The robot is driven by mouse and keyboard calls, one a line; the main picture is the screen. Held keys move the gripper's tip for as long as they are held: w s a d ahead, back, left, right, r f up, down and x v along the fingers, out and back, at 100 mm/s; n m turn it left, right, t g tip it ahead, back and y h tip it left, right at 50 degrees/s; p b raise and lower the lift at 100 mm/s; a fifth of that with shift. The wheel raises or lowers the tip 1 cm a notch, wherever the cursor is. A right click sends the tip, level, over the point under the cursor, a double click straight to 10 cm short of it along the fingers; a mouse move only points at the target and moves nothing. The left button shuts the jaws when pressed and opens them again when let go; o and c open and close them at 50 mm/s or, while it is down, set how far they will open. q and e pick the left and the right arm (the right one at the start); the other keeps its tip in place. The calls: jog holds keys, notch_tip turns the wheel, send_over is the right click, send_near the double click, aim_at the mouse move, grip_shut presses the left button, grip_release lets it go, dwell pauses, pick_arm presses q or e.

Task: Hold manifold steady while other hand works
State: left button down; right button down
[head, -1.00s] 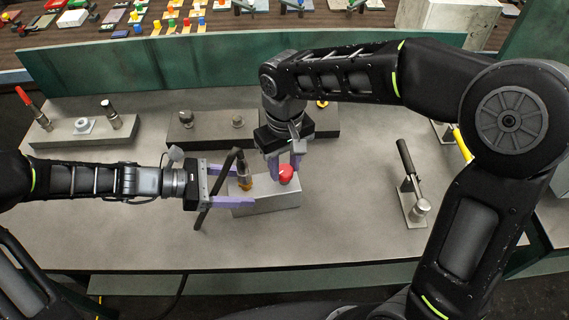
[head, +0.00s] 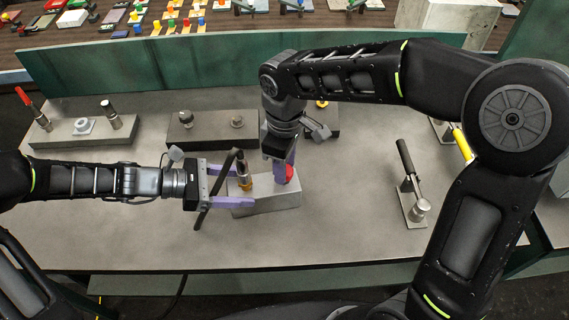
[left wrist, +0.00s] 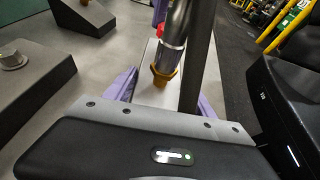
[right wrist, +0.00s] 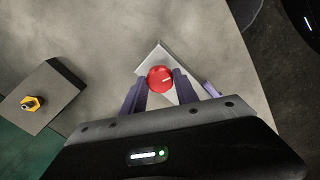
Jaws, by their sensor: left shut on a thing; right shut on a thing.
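The manifold (head: 270,201) is a light grey block on the bench, with a red round knob (head: 289,174) at its right end. A metal cylinder with a brass base (head: 245,181) stands at its left end. My left gripper (head: 238,188) comes in from the left, its purple fingers shut on the block's sides; both fingers show in the left wrist view (left wrist: 160,95). A dark bar (head: 217,190) slants across this gripper. My right gripper (head: 284,172) points down, shut on the red knob; the right wrist view shows the knob (right wrist: 160,79) between its fingers, with a white mark.
A plate with a red-handled tool (head: 42,119) is at the far left. A lever clamp (head: 411,186) stands to the right. The front of the bench is clear.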

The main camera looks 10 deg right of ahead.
dwell(0.3)
jog(key=c, duration=0.9)
grip_release()
notch_tip(320, 180, up, 12)
pick_arm(q)
jog(key=shift+c, duration=1.2)
grip_release()
jog(key=shift+a, duration=0.1)
